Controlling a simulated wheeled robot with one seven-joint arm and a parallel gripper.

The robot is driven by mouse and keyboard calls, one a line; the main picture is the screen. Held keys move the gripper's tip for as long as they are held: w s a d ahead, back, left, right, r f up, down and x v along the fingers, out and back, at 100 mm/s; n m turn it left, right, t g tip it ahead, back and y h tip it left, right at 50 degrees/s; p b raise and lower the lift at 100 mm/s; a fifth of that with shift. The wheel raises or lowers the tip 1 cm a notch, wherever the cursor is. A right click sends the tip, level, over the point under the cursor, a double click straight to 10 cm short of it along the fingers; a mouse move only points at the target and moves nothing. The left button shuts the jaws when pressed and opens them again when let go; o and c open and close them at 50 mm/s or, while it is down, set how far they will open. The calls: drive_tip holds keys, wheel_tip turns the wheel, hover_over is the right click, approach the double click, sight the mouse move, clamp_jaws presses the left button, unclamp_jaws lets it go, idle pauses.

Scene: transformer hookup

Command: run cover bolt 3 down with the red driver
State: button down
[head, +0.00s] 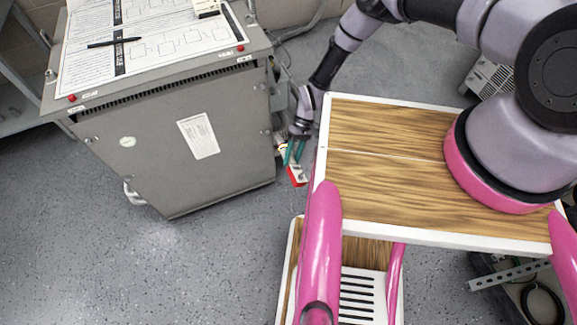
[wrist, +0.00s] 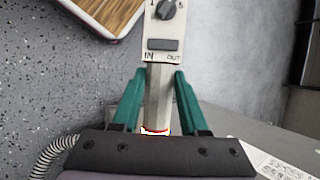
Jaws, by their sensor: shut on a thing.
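My gripper (head: 293,155) hangs between the grey transformer cabinet (head: 150,165) and my wood-topped base. It also shows in the wrist view (wrist: 160,75), with its teal fingers shut on the pale faceted grip of a driver (wrist: 165,48). The driver has a dial and a switch marked IN and OUT. In the head view the driver's red part (head: 297,175) shows just below the fingers. The driver's tip cannot be made out. Small fastener-like spots show near the cabinet's front panel edges, but I cannot tell which is cover bolt 3.
Printed sheets (head: 155,50) and a black pen (head: 114,42) lie on the cabinet top. A white label (head: 198,136) is on its front panel. A shelf (head: 18,115) stands at the far left. Grey floor (head: 120,260) in front of the cabinet is clear.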

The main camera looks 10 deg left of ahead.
sight(282, 144)
drive_tip(key=s+f, duration=0.1)
drive_tip(key=s+a+f, duration=0.1)
drive_tip(key=shift+s, duration=0.4)
drive_tip(key=shift+w+a, duration=0.45)
drive_tip(key=shift+w, duration=0.3)
drive_tip(key=shift+w+a, duration=0.45)
drive_tip(key=shift+w, duration=0.25)
drive_tip(key=shift+w+a, duration=0.45)
drive_tip(key=shift+w, duration=0.3)
drive_tip(key=shift+w+a, duration=0.4)
drive_tip(key=shift+w, duration=0.25)
drive_tip(key=shift+w+a, duration=0.35)
drive_tip(key=shift+w, duration=0.3)
idle(3.0)
drive_tip(key=shift+s, duration=0.1)
drive_tip(key=shift+s+d, duration=0.6)
drive_tip(key=shift+s, duration=0.35)
drive_tip(key=shift+s+d, duration=0.6)
drive_tip(key=shift+s, duration=0.35)
